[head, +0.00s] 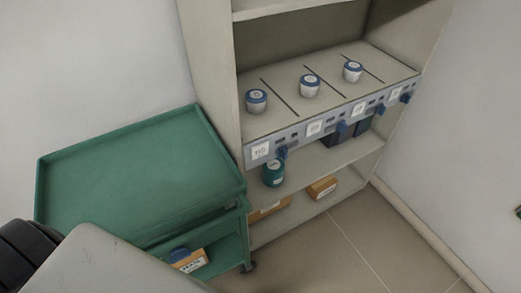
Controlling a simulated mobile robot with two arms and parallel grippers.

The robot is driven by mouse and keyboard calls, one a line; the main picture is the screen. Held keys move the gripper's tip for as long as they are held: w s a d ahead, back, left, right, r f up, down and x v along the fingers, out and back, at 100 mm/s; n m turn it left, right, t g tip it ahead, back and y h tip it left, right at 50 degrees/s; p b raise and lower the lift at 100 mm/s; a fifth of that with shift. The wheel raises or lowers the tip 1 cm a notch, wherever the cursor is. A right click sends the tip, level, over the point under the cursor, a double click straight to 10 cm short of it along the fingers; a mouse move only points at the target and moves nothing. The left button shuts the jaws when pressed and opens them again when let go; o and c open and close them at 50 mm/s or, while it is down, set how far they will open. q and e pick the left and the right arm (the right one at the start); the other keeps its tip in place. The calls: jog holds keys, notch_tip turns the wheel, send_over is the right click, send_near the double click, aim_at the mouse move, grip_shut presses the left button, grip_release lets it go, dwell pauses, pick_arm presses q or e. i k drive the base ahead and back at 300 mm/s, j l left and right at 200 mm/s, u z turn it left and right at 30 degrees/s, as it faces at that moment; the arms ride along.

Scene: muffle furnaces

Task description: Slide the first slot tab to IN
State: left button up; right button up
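A grey front rail (300,134) runs along the edge of a shelf divided into slots by dark lines. It carries white label cards and small blue tabs. The rail's small markings are too small to read. Jars with blue lids stand on the shelf, the leftmost jar (256,103) in the leftmost slot. Neither gripper is in view.
A green cart (140,175) stands left of the shelf unit, its top empty. A box (190,261) lies on its lower tier. A teal jar (273,174) and boxes, including an orange box (322,188), sit on lower shelves. The tiled floor (345,245) in front is clear.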

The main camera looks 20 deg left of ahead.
aim_at(282, 152)
jog(key=k+l+u, duration=0.1)
jog(key=l+u, duration=0.3)
jog(key=k+l+u, duration=0.1)
jog(key=u, duration=0.25)
jog(key=k+l+u, duration=0.15)
jog(key=l+u, duration=0.25)
jog(key=j, duration=0.1)
